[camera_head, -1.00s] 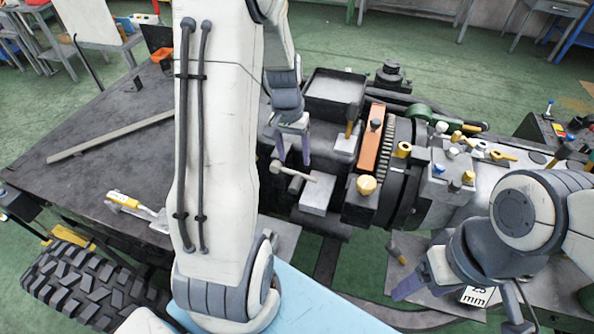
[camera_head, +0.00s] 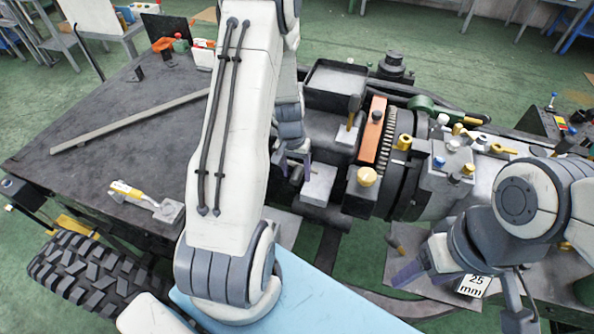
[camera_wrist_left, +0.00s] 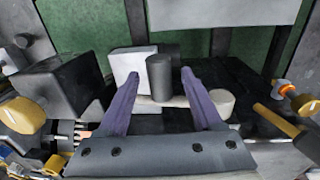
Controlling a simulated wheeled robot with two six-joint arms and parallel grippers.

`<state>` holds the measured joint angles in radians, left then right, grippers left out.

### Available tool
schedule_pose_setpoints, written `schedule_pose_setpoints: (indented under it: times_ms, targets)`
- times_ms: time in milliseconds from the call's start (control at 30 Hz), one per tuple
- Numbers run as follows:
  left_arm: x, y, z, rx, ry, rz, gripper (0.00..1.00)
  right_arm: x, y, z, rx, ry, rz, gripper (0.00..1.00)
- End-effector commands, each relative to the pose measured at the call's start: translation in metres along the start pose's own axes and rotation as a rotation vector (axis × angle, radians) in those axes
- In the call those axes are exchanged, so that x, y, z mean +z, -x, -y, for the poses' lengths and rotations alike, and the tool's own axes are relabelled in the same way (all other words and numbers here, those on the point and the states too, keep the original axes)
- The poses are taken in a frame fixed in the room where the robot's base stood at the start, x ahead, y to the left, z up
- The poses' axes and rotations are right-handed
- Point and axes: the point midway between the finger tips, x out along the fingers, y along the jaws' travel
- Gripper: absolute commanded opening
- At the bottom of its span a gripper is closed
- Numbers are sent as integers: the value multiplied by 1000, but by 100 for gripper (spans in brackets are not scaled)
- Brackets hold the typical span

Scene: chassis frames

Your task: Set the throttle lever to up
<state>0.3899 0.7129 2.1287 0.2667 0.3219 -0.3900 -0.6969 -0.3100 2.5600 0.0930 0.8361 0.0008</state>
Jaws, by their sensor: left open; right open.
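A pale lever with a round cream knob (camera_wrist_left: 222,102) lies roughly level across the left wrist view, by a dark grey cylinder (camera_wrist_left: 160,76) and a light block (camera_wrist_left: 133,68). No label shows that it is the throttle lever. My left gripper (camera_wrist_left: 157,84) is open, its two purple fingers over the lever's shaft, with the knob outside the right finger. Whether they touch cannot be told. In the head view my left gripper (camera_head: 295,165) is beside the light grey block (camera_head: 318,185) and largely hides the lever. My right gripper (camera_head: 458,298) is open at the lower right.
An orange bar (camera_head: 373,140) lies behind the knob. A "25 mm" block (camera_head: 473,285) is by my right gripper.

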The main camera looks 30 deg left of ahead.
Motion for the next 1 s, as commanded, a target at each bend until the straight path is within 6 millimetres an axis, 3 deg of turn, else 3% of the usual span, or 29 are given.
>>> schedule_pose_setpoints:
  times_ms: [67,233,1000]
  targets:
    - [0,0,0,0,0,0,67,0,0,0,0,0,0,67]
    - [0,0,0,0,0,0,2,0,0,0,0,0,0,67]
    - [0,1,0,0,0,0,0,0,0,0,0,0,0,67]
